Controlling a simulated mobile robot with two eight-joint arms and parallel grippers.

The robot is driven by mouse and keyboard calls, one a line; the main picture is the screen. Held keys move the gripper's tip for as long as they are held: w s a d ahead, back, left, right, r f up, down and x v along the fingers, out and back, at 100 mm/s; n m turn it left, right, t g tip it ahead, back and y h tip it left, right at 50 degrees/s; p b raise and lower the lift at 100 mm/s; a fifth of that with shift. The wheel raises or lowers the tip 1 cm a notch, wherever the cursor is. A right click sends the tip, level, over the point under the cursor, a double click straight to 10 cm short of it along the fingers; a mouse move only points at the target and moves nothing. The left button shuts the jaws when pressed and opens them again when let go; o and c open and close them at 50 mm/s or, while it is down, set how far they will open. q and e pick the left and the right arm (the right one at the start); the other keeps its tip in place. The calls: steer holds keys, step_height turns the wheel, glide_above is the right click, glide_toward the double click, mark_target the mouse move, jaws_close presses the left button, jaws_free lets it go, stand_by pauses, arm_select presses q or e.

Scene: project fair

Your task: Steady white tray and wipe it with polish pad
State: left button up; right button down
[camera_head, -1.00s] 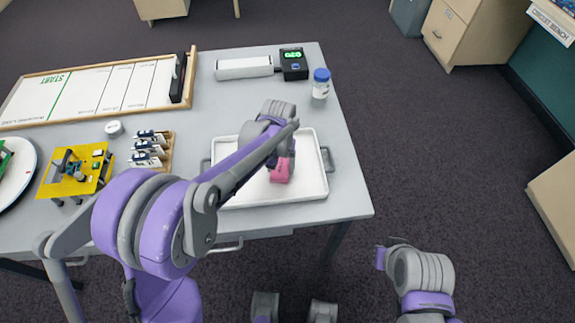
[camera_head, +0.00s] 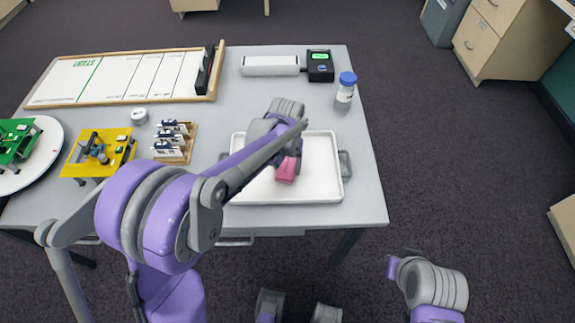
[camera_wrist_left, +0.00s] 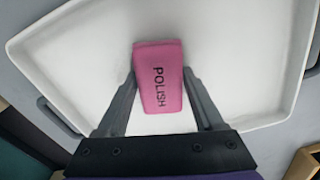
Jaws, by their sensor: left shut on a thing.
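The white tray (camera_head: 322,183) lies on the table near its front right edge, with grey handles at its left and right ends. My left gripper (camera_head: 289,157) is shut on the pink polish pad (camera_head: 286,174) and holds it low over the middle of the tray. In the left wrist view, the pad (camera_wrist_left: 160,88), marked POLISH, sits between the two fingers over the white tray floor (camera_wrist_left: 235,60). I cannot tell for certain whether it touches the floor. My left arm hides part of the tray's left side.
A blue-capped jar (camera_head: 345,91) stands behind the tray at right. A small rack (camera_head: 175,142) stands to its left, near a yellow board (camera_head: 98,152) and a round white stand (camera_head: 45,165). A device with a green display (camera_head: 320,66) and a START board (camera_head: 120,78) are at the back.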

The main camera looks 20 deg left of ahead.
mark_target(287, 165)
arm_select(q)
steer(key=shift+r+p, duration=1.7)
steer(key=shift+r, duration=1.15)
steer(key=shift+r+p, duration=0.9)
steer(key=shift+r, duration=0.65)
steer(key=shift+f, duration=0.1)
